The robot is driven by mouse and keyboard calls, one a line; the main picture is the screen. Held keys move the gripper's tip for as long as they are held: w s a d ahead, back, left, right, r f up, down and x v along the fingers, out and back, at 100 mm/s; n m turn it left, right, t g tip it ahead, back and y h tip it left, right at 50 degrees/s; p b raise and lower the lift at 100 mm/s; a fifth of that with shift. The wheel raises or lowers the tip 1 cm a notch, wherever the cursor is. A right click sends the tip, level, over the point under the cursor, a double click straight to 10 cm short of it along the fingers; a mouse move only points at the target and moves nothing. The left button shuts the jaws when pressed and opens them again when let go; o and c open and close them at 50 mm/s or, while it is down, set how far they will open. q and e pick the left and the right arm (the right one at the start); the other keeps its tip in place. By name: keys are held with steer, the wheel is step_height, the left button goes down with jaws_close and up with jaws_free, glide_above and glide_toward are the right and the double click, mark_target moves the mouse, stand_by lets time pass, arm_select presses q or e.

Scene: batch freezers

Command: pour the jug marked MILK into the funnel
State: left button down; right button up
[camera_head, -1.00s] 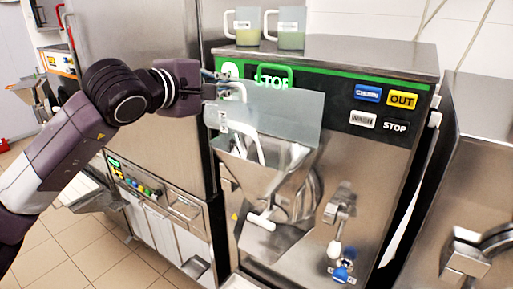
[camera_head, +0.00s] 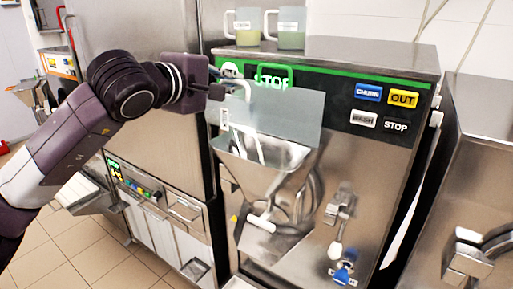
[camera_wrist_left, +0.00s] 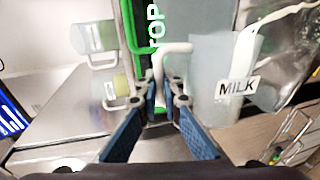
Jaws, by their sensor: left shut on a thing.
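The grey see-through jug marked MILK (camera_head: 285,112) is tipped far over above the metal funnel (camera_head: 257,182) on the front of the freezer. In the left wrist view the jug (camera_wrist_left: 212,65) shows its MILK label. My left gripper (camera_head: 220,90) is at the jug's upper left, shut on its white handle; it also shows in the left wrist view (camera_wrist_left: 165,97). A white streak shows below the jug at the funnel's mouth; I cannot tell whether it is flowing milk or a white part. The jug's inside is mostly hidden. My right gripper is not in view.
Two more labelled jugs, a left one (camera_head: 247,30) and a right one (camera_head: 291,30), stand on top of the freezer (camera_head: 355,58). Its front has buttons and a blue-tipped lever (camera_head: 341,272). Another steel machine (camera_head: 487,165) stands close at the right.

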arm_select(q)
steer(key=shift+s+d+r, duration=0.15)
steer(key=shift+d, duration=0.1)
